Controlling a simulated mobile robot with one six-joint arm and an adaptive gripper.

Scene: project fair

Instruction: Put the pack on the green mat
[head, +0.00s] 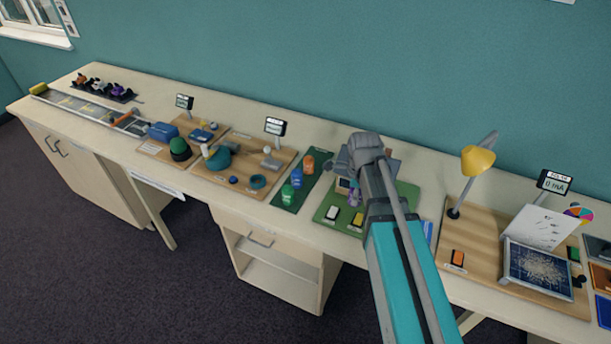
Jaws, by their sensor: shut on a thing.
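A green mat (325,213) lies on the counter right of the middle, partly covered by my arm. A white-and-black block (333,213) and a yellow-and-black block (357,219) stand at its front. My gripper (357,170) is above the back of this mat, mostly hidden behind my wrist and arm. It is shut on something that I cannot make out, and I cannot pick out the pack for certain. A small purple thing (354,197) and a tan-and-dark box (343,185) show beside my arm. I cannot tell whether either touches the gripper.
A darker green mat (285,198) with several coloured cylinders lies just left. Wooden boards with small devices stand further left. At the right, a wooden board (480,225) bears a yellow lamp (478,160), an orange-and-black block (457,259) and a dark panel (540,268). The teal wall is behind.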

